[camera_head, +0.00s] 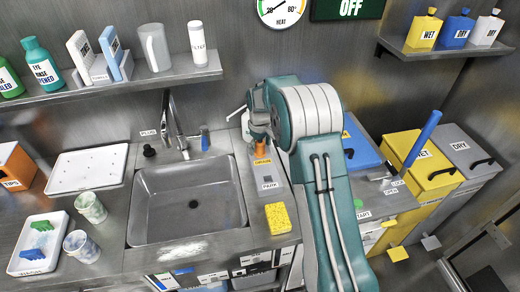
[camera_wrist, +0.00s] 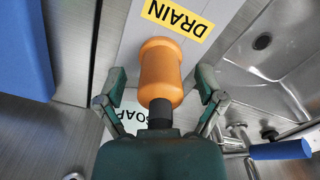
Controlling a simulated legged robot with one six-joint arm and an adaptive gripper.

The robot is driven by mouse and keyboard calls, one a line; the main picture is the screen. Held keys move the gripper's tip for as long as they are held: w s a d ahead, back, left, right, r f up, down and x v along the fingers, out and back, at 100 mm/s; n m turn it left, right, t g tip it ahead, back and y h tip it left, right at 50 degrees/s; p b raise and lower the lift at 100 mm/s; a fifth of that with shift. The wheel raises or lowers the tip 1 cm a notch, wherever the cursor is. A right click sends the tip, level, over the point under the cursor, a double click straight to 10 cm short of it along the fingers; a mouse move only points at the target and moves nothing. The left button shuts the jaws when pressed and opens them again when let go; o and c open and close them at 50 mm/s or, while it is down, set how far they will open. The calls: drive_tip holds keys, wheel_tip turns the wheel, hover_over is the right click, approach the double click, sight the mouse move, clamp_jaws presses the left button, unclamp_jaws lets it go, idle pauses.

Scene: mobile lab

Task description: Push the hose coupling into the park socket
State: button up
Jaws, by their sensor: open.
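The orange hose coupling (camera_head: 260,148) stands near the DRAIN label, on the grey strip right of the sink. In the wrist view the coupling (camera_wrist: 160,72) has a dark neck toward my gripper (camera_wrist: 160,88). My gripper's two fingers are spread, one on each side of the coupling, with gaps between. In the head view my gripper (camera_head: 258,130) is partly hidden by my arm. The PARK label (camera_head: 268,184) lies nearer the front on the same strip; the park socket itself is too small to make out clearly. Whether the coupling sits in a socket cannot be told.
The sink (camera_head: 187,200) with its tap (camera_head: 178,135) lies left of the strip. A yellow sponge (camera_head: 277,218) is in front of the PARK label. A blue lid (camera_head: 360,150) and the yellow WET bin (camera_head: 422,165) stand to the right. A shelf (camera_head: 110,88) overhangs at the left.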

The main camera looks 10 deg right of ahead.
clamp_jaws()
idle(0.3)
